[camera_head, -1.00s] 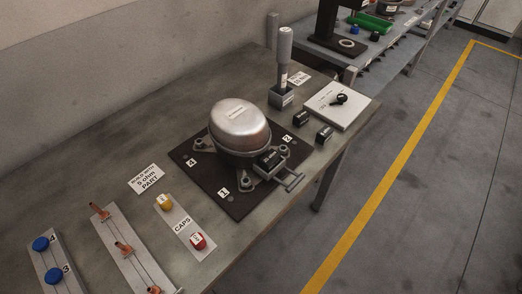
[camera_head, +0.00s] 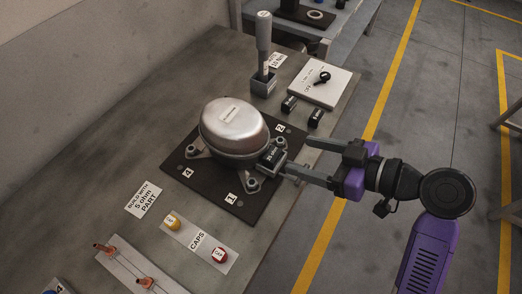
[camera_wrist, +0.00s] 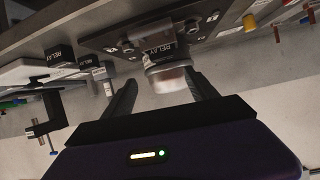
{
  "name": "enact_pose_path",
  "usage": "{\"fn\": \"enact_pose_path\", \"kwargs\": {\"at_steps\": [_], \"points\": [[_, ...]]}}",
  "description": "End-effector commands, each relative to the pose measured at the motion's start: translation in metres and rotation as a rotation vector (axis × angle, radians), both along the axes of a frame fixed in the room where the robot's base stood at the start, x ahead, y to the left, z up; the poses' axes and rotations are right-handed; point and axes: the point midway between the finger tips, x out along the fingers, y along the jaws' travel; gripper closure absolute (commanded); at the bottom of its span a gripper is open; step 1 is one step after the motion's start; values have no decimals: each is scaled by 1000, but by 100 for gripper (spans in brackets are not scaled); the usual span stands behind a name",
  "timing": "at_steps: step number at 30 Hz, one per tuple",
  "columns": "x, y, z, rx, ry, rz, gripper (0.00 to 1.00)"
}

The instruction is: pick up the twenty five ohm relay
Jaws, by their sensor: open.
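A black relay (camera_head: 272,154), whose small label seems to read 25 ohm, is mounted on the right side of the silver compressor (camera_head: 232,124). The compressor sits on a black plate (camera_head: 210,203) with numbered corners. My gripper (camera_head: 298,154) is open, reaching in from the right, with its two fingers just right of the relay and nothing between them. I cannot tell whether a finger touches it. In the wrist view, the relay (camera_wrist: 161,52) shows beyond and between the spread fingers (camera_wrist: 160,90), with the compressor behind it.
Two loose black relays (camera_head: 289,103) (camera_head: 315,117) lie behind the plate, near a white board with a black knob (camera_head: 316,90). A grey upright tool (camera_head: 264,50) stands in a holder. Yellow and red caps (camera_head: 219,255) sit in front. Floor is free on the right.

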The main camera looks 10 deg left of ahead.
Motion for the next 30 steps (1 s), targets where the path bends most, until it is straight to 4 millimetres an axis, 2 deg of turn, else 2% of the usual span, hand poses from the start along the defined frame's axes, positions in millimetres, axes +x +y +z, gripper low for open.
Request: {"fn": "enact_pose_path", "kwargs": {"at_steps": [4,14,22,30], "points": [[-13,4,-8,-40,-14,75,33],[-1,30,-21,-41,-19,74,33],[16,58,-38,-41,-19,73,33],[19,64,-42,-41,-21,71,33]]}}
